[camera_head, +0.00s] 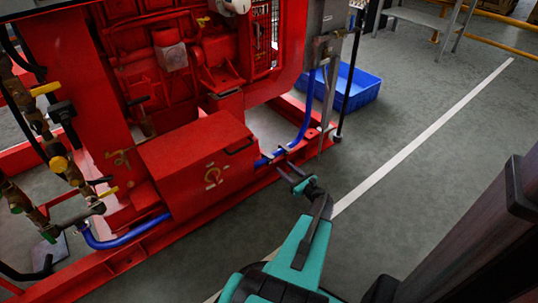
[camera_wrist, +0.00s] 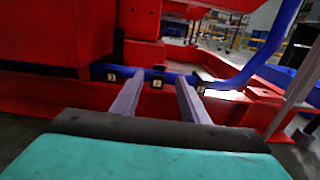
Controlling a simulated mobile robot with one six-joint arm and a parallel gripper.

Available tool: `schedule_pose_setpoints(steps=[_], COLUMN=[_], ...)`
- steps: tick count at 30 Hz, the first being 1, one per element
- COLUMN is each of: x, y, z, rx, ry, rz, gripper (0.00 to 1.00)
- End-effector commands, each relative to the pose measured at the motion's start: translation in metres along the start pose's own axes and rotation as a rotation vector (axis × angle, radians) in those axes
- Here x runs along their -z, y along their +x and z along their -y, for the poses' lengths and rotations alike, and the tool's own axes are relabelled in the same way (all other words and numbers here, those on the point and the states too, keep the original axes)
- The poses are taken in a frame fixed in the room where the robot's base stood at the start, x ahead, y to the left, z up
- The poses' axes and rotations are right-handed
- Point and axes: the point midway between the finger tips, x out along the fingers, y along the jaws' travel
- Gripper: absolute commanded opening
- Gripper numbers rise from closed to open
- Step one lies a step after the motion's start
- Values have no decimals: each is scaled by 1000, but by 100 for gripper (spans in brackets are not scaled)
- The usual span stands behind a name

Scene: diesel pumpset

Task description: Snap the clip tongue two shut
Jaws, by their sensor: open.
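A blue hose (camera_wrist: 172,77) runs along the red base frame, with small dark clips on it. One clip with a pale label (camera_wrist: 157,83) shows between my fingertips in the wrist view. Another labelled clip (camera_wrist: 112,76) is left of my left finger, and a dark clip (camera_wrist: 204,82) is right of my right finger. The labels are too blurred to read surely, and I cannot tell whether any tongue is up or down. My gripper (camera_wrist: 160,78) is open and empty, its fingers pointing at the hose. In the head view, my gripper (camera_head: 286,172) is just in front of the hose (camera_head: 304,125).
A red box (camera_head: 195,165) on the pumpset stands left of my gripper. A blue crate (camera_head: 358,88) is on the floor behind. A grey post with a dark rod (camera_head: 350,85) stands near the frame's corner.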

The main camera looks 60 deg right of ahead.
Motion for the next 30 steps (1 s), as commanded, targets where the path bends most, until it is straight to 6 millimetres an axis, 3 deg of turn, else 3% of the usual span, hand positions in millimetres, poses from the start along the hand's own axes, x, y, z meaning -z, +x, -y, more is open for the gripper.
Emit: schedule_pose_setpoints(steps=[8, 30], x=[2, 2], y=[16, 118], z=[1, 3], rx=[1, 2], ry=[-1, -2], rz=[-1, 0], gripper=[41, 41])
